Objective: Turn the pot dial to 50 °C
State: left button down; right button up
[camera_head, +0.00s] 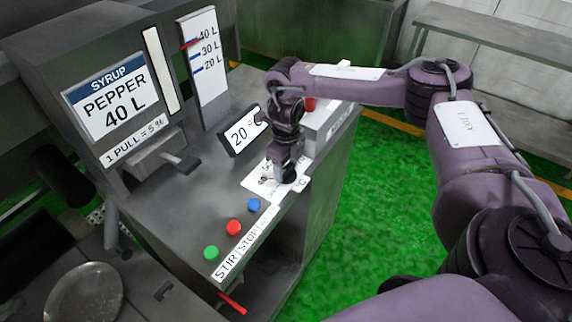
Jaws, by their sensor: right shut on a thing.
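My right arm reaches in from the right, and my right gripper (288,175) points down onto a white dial plate (255,184) on the console top. It is shut on the pot dial, which the gripper mostly hides. I cannot read where the dial points. A tilted display (244,131) just behind the gripper reads "20 °", its right end covered by the arm. My left gripper is not in view.
Green (211,252), red (233,227) and blue (254,205) buttons sit left of the dial plate. A syrup sign (108,95) reads "PEPPER 40 L", beside a level gauge (204,65). A lever (180,160) sticks out below the sign. Green floor (385,210) lies right of the console.

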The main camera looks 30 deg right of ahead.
jog(key=m+p, duration=0.1)
jog(key=m, duration=0.3)
jog(key=shift+w+r, duration=0.1)
jog(key=m+p, duration=0.2)
jog(key=m, duration=0.2)
jog(key=shift+w+m, duration=0.1)
jog(key=shift+m, duration=0.3)
jog(key=m+p, duration=0.1)
jog(key=m, duration=0.3)
jog(key=shift+p, duration=0.35)
jog(key=shift+w+d+m+p, duration=0.15)
jog(key=shift+m+p, duration=0.85)
jog(key=shift+m, duration=1.4)
jog(key=o, duration=1)
